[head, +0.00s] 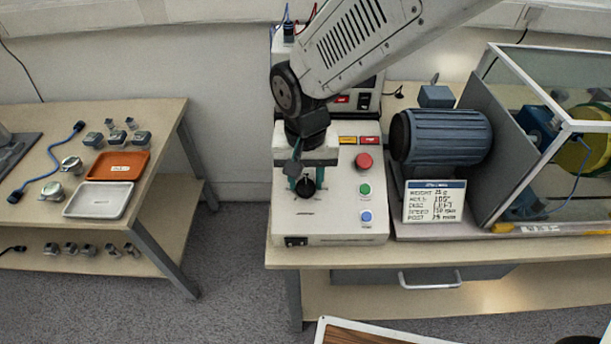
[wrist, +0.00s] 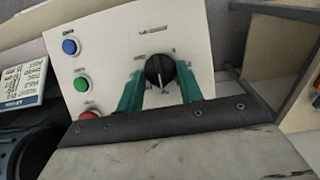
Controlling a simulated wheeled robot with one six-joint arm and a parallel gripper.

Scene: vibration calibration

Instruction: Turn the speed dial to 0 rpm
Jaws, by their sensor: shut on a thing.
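The speed dial is a round black knob (head: 306,187) on the sloped face of the white control box (head: 325,222). In the wrist view the dial (wrist: 160,71) shows a pale pointer line toward the bottom of the picture. My gripper (head: 305,181) reaches down over the dial from above. In the wrist view the green fingers of my gripper (wrist: 161,82) stand on either side of the knob and are shut on it. The scale marks around the dial are too small to read.
A red button (head: 364,161), a green button (head: 364,189) and a blue button (head: 366,216) sit right of the dial. A small sign (head: 434,201) and a blue motor (head: 442,136) stand further right. A side table (head: 160,125) holds trays and parts at left.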

